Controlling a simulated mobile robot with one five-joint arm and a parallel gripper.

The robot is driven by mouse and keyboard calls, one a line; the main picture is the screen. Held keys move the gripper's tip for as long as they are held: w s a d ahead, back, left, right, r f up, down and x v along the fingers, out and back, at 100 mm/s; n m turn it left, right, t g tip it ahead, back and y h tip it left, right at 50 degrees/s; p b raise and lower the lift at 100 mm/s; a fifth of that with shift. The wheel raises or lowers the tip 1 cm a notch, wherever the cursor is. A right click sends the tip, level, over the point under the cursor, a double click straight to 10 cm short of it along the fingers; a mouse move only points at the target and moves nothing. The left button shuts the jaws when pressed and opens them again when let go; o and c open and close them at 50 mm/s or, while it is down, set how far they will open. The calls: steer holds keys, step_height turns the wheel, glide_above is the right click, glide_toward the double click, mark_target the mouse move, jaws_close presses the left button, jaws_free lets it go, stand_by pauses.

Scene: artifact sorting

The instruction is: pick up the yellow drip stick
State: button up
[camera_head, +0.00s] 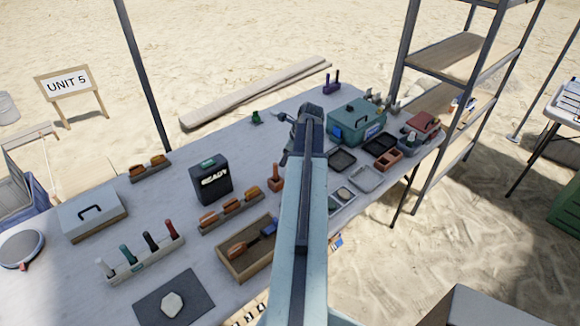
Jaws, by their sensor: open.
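I cannot make out a yellow drip stick in this view; my arm hides part of the table. A pale rack (147,262) at the front left holds upright sticks: a white one (105,268), a teal one (128,254), a black one (151,242) and a red one (170,231). None of them looks yellow. My gripper (286,152) is at the far end of my arm, over the middle back of the table, well away from the rack. It is open and seems empty, though its fingers are small and partly hidden by my arm.
A black READY box (210,180) stands behind a row of orange-brown pieces (231,214). A wooden tray (232,270) holds tools. A teal case (355,118) and several small trays crowd the right end. A metal shelf (450,50) stands beyond. The table's back middle is mostly clear.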

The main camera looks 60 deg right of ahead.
steer(key=b+x, duration=0.4)
steer(key=x, duration=0.1)
steer(key=shift+s+d+f, duration=0.2)
steer(key=shift+s+f, duration=0.05)
steer(key=shift+s, duration=0.1)
steer(key=shift+r, duration=0.2)
jaws_close()
step_height(320, 180, up, 10)
steer(key=p, duration=1)
steer(key=shift+r, duration=0.15)
